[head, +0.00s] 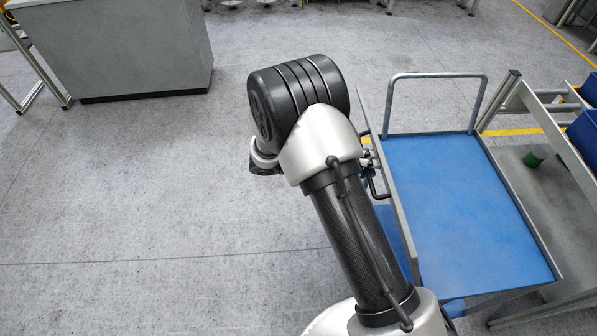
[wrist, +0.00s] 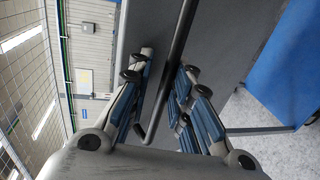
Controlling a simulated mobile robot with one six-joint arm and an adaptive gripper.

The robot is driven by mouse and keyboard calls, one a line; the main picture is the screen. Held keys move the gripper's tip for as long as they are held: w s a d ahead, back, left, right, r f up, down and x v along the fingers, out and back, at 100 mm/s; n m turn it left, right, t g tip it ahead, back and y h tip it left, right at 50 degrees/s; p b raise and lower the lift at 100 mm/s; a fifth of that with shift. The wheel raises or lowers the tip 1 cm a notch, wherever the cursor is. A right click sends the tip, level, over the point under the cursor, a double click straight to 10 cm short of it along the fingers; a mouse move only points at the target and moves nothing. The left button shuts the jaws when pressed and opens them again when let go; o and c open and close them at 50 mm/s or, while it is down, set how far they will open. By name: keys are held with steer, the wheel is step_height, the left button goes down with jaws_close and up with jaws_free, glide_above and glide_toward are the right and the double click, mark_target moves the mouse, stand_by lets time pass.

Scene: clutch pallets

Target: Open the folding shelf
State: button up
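The cart has a blue deck (head: 450,200). A grey upright panel (head: 398,205), which looks like the folding shelf, stands along its left side. My gripper (head: 372,172) is mostly hidden behind my arm in the head view, close to this panel. In the wrist view the panel is a plain grey surface (wrist: 235,40). A dark bent bar (wrist: 178,45), seemingly a handle, passes in front of it. My gripper's blue-padded fingers (wrist: 165,85) stand on either side of this bar, with a gap visible between them. I cannot tell whether either finger touches it.
A grey tube rail (head: 436,76) rises at the cart's far end. A grey cabinet (head: 125,45) is at the back left. The floor (head: 150,220) left of the cart is clear.

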steer(key=a+f+b, duration=0.2)
steer(key=a+b, duration=0.2)
steer(key=a, duration=1.3)
steer(key=shift+s+a+b, duration=0.3)
steer(key=shift+b, duration=0.1)
stand_by(0.6)
stand_by(0.5)
steer(key=s+d+r+g+y, duration=0.2)
steer(key=s+d+r+y, duration=0.6)
steer(key=d+r, duration=0.35)
steer(key=s+r+t+y, duration=0.1)
steer(key=s+t+y, duration=0.2)
steer(key=s, duration=0.4)
steer(key=s+d+r+t+y, duration=0.1)
steer(key=s+r+t+y, duration=0.1)
steer(key=s, duration=0.6)
steer(key=t+y, duration=0.1)
steer(key=y, duration=0.1)
steer(key=shift+r+y, duration=0.3)
steer(key=shift+y, duration=0.1)
